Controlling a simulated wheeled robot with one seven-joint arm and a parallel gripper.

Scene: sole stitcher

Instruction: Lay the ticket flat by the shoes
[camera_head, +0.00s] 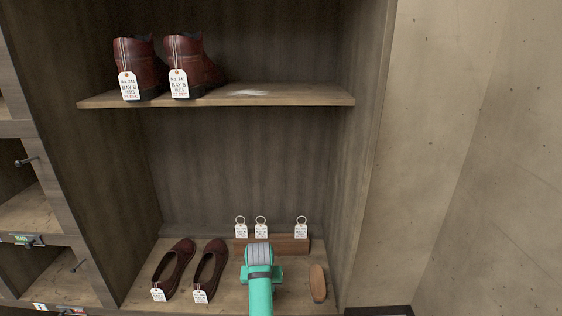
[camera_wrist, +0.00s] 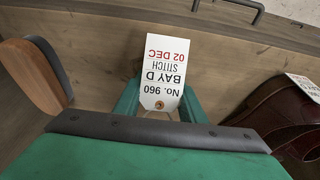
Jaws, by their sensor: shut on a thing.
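The ticket (camera_wrist: 161,75) is a white card reading No. 960, BAY D, STITCH, 02 DEC, with a hole at one end. My gripper (camera_wrist: 159,106) is shut on its holed end, between green fingers. In the head view my green arm hides the ticket. The shoes are two dark red flats, one (camera_head: 171,270) left of the other (camera_head: 208,272), on the lower shelf, each with a white tag. My gripper is to the right of them. Part of one shoe (camera_wrist: 277,112) shows at the right edge of the wrist view, beside the fingers.
A wooden-backed brush (camera_head: 318,284) lies right of my gripper. A brown wooden block (camera_head: 288,246) with ringed white tags stands behind it. Brown boots (camera_head: 141,70) with tags stand on the upper shelf (camera_head: 290,95). Lower shelf boards (camera_head: 233,297) are bare between the shoes and my arm.

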